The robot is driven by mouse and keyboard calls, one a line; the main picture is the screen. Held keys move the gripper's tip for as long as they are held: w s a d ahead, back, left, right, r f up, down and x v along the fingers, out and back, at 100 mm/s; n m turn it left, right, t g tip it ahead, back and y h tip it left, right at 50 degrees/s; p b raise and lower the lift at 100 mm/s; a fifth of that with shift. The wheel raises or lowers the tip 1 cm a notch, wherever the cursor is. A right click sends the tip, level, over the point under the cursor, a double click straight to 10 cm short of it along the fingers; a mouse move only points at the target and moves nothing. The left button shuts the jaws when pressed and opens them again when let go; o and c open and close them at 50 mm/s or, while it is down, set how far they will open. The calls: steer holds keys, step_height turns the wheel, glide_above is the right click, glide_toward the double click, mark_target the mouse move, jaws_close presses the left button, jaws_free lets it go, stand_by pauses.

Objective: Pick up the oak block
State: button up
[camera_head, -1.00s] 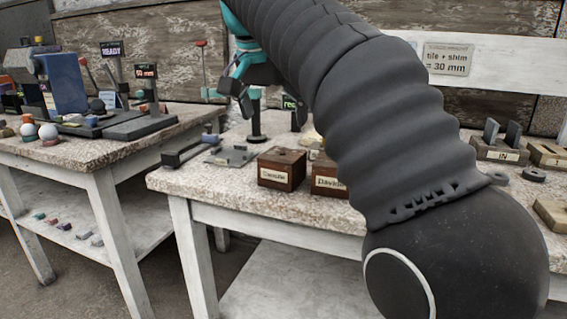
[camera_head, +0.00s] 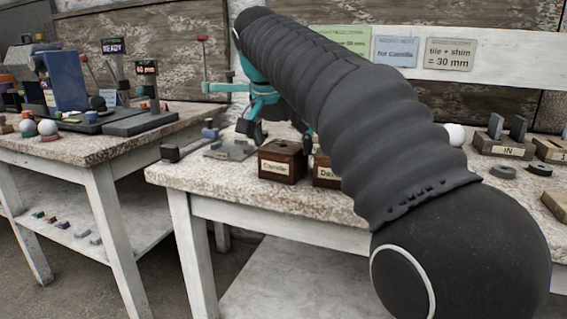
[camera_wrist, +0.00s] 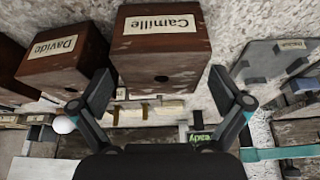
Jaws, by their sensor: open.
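My gripper (camera_head: 250,130) hangs behind the Camille box in the head view, with its teal links showing. In the wrist view my gripper (camera_wrist: 160,80) is open, with its two fingers wide apart and nothing held between them. Small pale wooden pieces (camera_wrist: 168,108) lie between the fingers, beyond the Camille box. I cannot tell whether one of them is the oak block. A light wooden block (camera_head: 555,205) lies at the right edge of the head view, partly cut off. My arm hides the middle of the bench.
The dark wooden Camille box (camera_head: 282,160) and Davide box (camera_head: 326,171) stand near the bench's front edge. A grey plate (camera_head: 230,150) lies left of them. A white sphere (camera_head: 455,134), an IN holder (camera_head: 503,144) and dark rings (camera_head: 503,172) are right of my arm.

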steer(key=x, duration=0.3)
steer(key=shift+w+f+b, duration=0.2)
steer(key=shift+w+b, duration=0.05)
steer(key=shift+b, duration=0.1)
steer(key=c, duration=1.2)
steer(key=shift+r, duration=0.1)
steer(key=shift+c, duration=0.2)
